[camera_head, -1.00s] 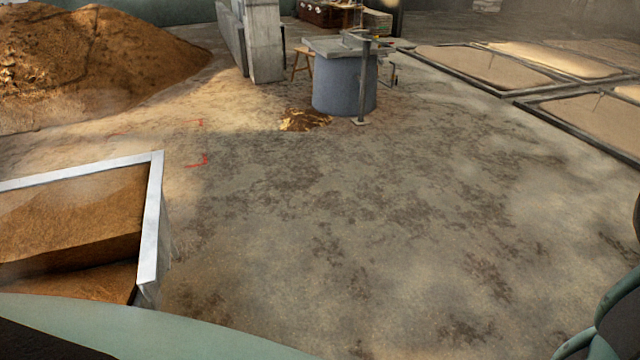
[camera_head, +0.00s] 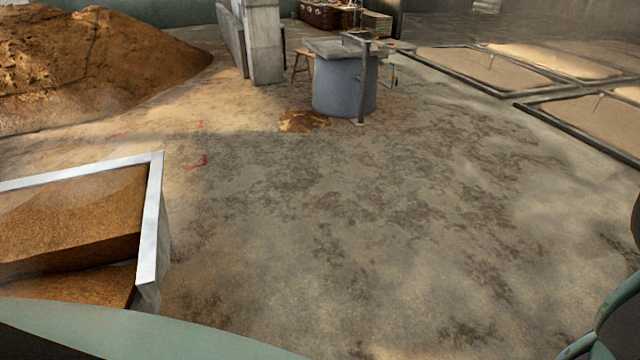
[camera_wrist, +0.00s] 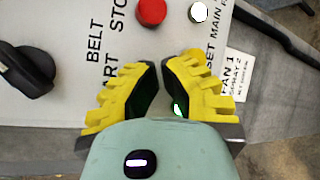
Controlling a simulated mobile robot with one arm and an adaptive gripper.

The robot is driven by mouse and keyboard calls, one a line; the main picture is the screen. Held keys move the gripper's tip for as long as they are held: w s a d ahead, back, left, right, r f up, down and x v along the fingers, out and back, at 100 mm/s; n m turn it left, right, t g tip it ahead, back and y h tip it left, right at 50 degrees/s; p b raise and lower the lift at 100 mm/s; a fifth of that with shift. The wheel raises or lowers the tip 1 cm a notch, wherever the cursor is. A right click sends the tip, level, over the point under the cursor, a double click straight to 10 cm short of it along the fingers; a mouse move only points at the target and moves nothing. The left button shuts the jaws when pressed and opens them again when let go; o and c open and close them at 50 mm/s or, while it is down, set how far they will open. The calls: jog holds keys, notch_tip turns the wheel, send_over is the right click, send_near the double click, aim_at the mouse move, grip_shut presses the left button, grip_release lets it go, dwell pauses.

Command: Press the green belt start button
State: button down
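In the wrist view, my gripper (camera_wrist: 161,68) with yellow ridged fingers is over a grey control panel (camera_wrist: 60,20). The fingertips are together or nearly so, with nothing seen held between them. A small bright green patch (camera_wrist: 178,110) shows beside the dark inner side of the right finger. It may be part of the green button, but most of it is hidden by my gripper. The lettering "BELT", "STO" and "ART" is partly covered. A red button (camera_wrist: 151,11) is above the fingertips. I cannot tell whether my gripper touches the panel.
A white button (camera_wrist: 198,11) and a black rotary knob (camera_wrist: 27,70) are on the panel. In the head view, a grain-filled bin (camera_head: 152,220) is at left, a grey round vat (camera_head: 340,85) at the back, and grain beds (camera_head: 485,68) at right. The middle floor is clear.

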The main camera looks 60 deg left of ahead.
jog(key=shift+a, duration=0.1)
jog(key=shift+s+a, duration=0.2)
jog(key=shift+s, duration=0.65)
jog(key=shift+s+a+p, duration=0.2)
jog(key=shift+s+p, duration=0.05)
jog(key=shift+s, duration=0.6)
jog(key=shift+s+a+p, duration=0.15)
jog(key=shift+s+p, duration=0.15)
jog(key=shift+s, duration=0.5)
jog(key=shift+s+a+p, duration=0.2)
jog(key=shift+s+p, duration=0.05)
jog(key=shift+s, duration=0.6)
